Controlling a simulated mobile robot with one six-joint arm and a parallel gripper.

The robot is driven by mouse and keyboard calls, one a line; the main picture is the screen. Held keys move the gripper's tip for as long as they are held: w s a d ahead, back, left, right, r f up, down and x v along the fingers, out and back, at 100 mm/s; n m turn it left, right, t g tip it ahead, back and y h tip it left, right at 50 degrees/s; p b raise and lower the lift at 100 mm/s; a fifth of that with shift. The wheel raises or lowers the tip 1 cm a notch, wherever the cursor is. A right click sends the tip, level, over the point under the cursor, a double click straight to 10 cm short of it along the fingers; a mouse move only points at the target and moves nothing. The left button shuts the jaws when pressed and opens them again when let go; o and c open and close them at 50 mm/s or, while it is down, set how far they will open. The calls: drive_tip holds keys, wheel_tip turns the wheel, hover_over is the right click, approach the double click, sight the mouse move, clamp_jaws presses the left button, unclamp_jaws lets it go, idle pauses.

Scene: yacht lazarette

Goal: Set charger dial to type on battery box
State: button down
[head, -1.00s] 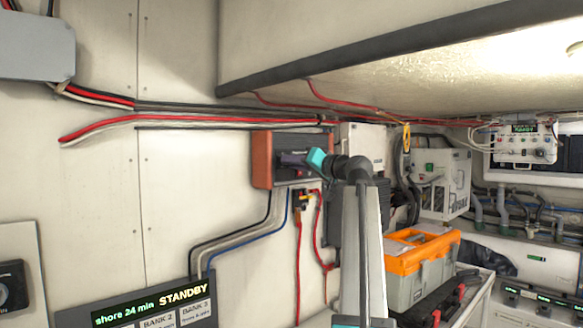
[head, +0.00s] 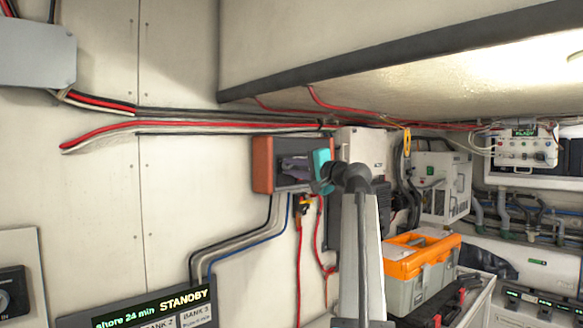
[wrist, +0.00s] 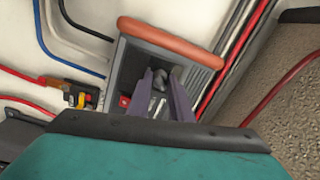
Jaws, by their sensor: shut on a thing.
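The charger (head: 264,164) is a box with orange ends and a dark grey face, mounted on the back wall in the head view. It also shows in the wrist view (wrist: 170,38), tilted. My gripper (head: 288,166) is at the charger's face. In the wrist view its two purple fingers (wrist: 163,84) are close together on either side of a small dark dial knob (wrist: 161,74) and shut on it. The dial's pointer and markings are too small to read. A display (head: 150,307) at bottom left reads "shore 24 min STANDBY", with BANK labels below.
An orange-lidded grey box (head: 405,291) stands on a bench at right. Red and black cables (head: 200,124) run along the wall. A fuse holder with red wires (head: 302,204) hangs just below the charger. A sloping overhead (head: 400,85) bounds the space above.

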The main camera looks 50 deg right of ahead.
drive_tip(key=shift+m, duration=0.3)
drive_tip(key=c, duration=1.6)
unclamp_jaws()
drive_tip(key=s+b, duration=0.1)
drive_tip(key=s, duration=0.3)
drive_tip(key=s+b, duration=0.2)
drive_tip(key=s, duration=0.3)
drive_tip(key=s+a+b, duration=0.1)
drive_tip(key=s, duration=0.3)
drive_tip(key=shift+s+f, duration=0.25)
drive_tip(key=shift+s, duration=0.15)
